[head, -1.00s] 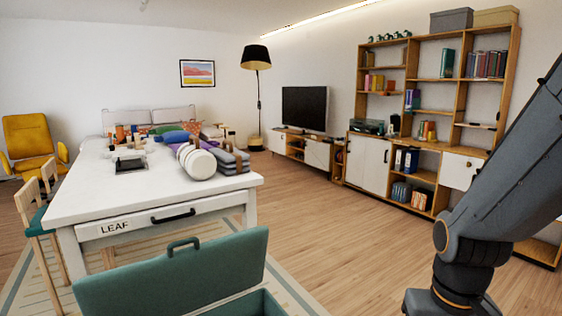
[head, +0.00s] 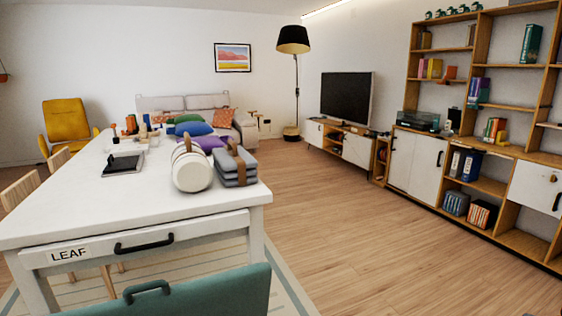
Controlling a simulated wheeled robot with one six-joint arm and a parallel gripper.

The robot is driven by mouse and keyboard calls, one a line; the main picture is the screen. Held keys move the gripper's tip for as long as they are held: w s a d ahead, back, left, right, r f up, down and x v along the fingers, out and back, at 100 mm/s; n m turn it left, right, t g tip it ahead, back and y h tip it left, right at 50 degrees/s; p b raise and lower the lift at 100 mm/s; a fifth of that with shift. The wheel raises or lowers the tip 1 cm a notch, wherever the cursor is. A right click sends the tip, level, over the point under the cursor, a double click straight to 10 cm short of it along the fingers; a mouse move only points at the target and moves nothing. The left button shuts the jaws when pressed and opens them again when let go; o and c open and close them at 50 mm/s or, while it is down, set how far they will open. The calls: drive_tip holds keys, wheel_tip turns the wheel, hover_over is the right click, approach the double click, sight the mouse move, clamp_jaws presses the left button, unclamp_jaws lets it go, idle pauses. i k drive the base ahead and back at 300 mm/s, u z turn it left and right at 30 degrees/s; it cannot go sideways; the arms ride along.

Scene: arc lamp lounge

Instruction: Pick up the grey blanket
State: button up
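The grey blanket (head: 235,167) lies folded in a stack with a brown strap around it. It is near the right edge of the white table (head: 60,213). A cream rolled blanket (head: 193,172) with brown straps lies just left of it, close to it or touching. My gripper is not in view.
A teal open lid with a handle (head: 200,294) stands in front of the table. A black tray (head: 123,163), a purple cushion (head: 207,143) and a blue cushion (head: 193,128) are on or beyond the table. The wooden floor (head: 340,220) right of the table is clear.

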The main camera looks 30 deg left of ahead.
sight(234, 166)
drive_tip(key=u, duration=0.05)
drive_tip(key=i, duration=2.1)
drive_tip(key=u, duration=0.9)
drive_tip(key=i, duration=1.2)
drive_tip(key=u, duration=1.55)
drive_tip(key=i, duration=0.8)
drive_tip(key=u, duration=0.5)
